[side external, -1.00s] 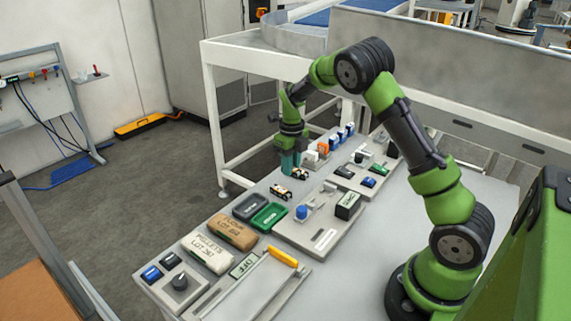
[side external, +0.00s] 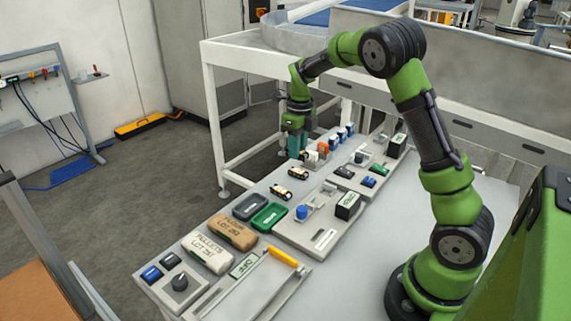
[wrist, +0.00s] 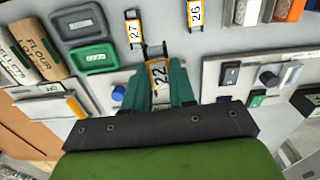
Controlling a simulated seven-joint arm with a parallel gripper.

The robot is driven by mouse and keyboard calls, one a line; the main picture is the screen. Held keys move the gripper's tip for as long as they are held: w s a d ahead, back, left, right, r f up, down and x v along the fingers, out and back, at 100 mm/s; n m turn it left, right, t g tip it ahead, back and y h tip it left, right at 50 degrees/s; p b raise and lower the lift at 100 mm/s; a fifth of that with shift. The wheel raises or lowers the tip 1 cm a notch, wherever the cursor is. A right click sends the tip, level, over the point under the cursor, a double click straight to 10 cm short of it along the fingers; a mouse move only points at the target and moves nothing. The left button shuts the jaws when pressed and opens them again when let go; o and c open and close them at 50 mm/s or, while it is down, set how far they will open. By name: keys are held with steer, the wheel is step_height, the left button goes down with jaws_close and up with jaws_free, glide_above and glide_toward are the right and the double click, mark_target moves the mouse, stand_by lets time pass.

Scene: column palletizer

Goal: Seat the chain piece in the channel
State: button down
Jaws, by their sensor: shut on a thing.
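My gripper (side external: 298,152) has teal fingers pointing down and hangs over the far left part of the table. In the wrist view its fingers (wrist: 160,84) are shut on a chain piece marked 22 (wrist: 158,74), a yellow-edged link with a white label and dark ends. Two similar pieces lie loose on the table, marked 27 (wrist: 133,32) and 26 (wrist: 195,13); they also show in the side view, one nearer (side external: 280,191) and one farther (side external: 298,173). I cannot clearly tell which feature is the channel; a panel has a pale slot (side external: 324,238).
A grey tray (side external: 250,206) and a green tray (side external: 269,217) lie beside the flour bag (side external: 232,233) and pellets bag (side external: 207,253). Panels carry a blue knob (side external: 301,212), a black box (side external: 348,205) and switches. Blue, orange and white blocks stand beyond. The right tabletop is bare.

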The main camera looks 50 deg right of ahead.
steer(key=s+a+f+n, duration=0.2)
steer(key=s+n, duration=0.6)
steer(key=n, duration=1)
glide_above(321, 199)
steer(key=shift+f, duration=2.95)
steer(key=shift+f, duration=0.65)
steer(key=c, duration=0.8)
jaws_free()
steer(key=shift+c, duration=0.2)
steer(key=shift+o, duration=0.3)
steer(key=shift+o, duration=1.3)
